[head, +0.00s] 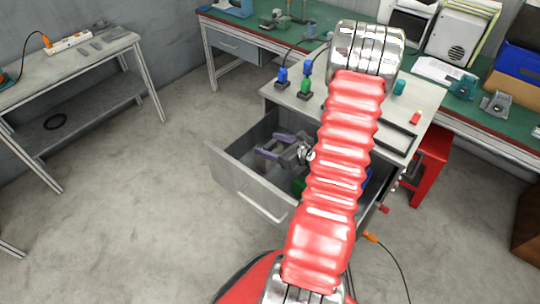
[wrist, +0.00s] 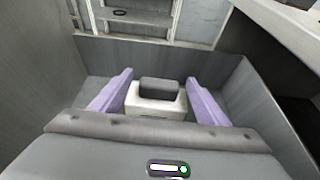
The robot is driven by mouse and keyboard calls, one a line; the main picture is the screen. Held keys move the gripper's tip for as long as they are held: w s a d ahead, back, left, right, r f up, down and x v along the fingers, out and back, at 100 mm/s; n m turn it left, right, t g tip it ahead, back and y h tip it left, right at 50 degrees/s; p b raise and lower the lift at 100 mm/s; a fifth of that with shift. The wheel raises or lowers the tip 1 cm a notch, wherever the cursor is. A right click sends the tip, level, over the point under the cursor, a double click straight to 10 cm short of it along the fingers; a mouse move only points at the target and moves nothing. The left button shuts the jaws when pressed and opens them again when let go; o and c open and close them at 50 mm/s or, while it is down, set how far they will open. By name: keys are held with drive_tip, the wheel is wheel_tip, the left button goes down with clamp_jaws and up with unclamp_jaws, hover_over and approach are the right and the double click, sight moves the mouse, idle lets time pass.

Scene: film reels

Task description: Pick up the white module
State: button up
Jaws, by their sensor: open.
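The white module (wrist: 157,109) lies low in the drawer in the wrist view, a pale block with a dark grey raised part on top. My gripper (wrist: 160,77) is open, with one purple finger on each side of the module and a visible gap to each. The near part of the module is partly hidden by my gripper's body. In the head view my gripper (head: 268,147) reaches down inside the open drawer. The module cannot be made out there.
The drawer (head: 244,193) is pulled out below a bench, and its walls rise close around my gripper. A green object (head: 299,186) lies in the drawer, partly behind my red arm. Blue and green plugs stand on the bench top (head: 273,94). Open floor lies to the left.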

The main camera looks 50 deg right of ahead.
drive_tip(key=shift+w+f, duration=0.15)
drive_tip(key=shift+w, duration=0.25)
drive_tip(key=shift+c, duration=0.2)
clamp_jaws()
idle(0.8)
drive_tip(key=shift+r, duration=0.2)
wheel_tip(320, 180, up, 18)
drive_tip(key=shift+f, duration=0.15)
idle(0.6)
idle(0.5)
